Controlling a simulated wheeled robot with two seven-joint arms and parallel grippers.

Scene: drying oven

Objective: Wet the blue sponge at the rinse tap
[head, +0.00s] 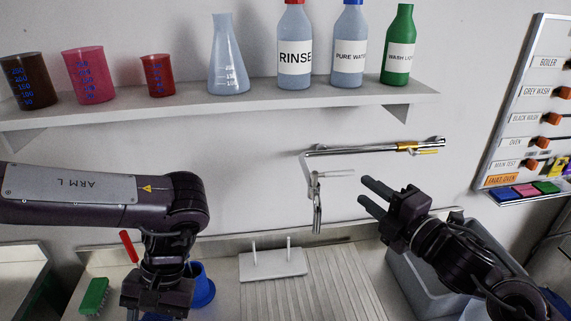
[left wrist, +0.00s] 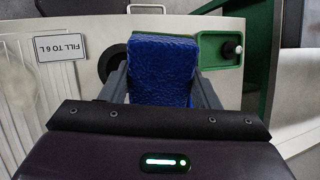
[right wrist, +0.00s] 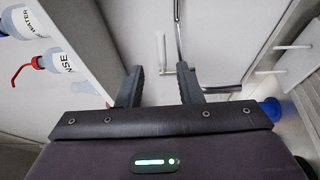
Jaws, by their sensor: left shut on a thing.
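The blue sponge (left wrist: 163,72) shows in the left wrist view between the two fingers of my left gripper (left wrist: 162,88), which is shut on it. In the head view my left gripper (head: 157,296) points down at the bottom left; its fingertips are mostly cut off. The wall tap (head: 350,149), chrome with a brass part and a downturned spout, is above the ribbed drainboard. My right gripper (head: 365,194) is open and empty, just right of the spout. The tap's pipe also shows beyond its fingers in the right wrist view (right wrist: 180,40).
A shelf (head: 240,106) with beakers, a flask and bottles runs above. A white peg block (head: 273,264) sits at the back of the drainboard (head: 325,285). A grey basin (head: 425,285) is below my right arm. A green brush (head: 94,296) and a blue container (head: 203,287) flank my left gripper.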

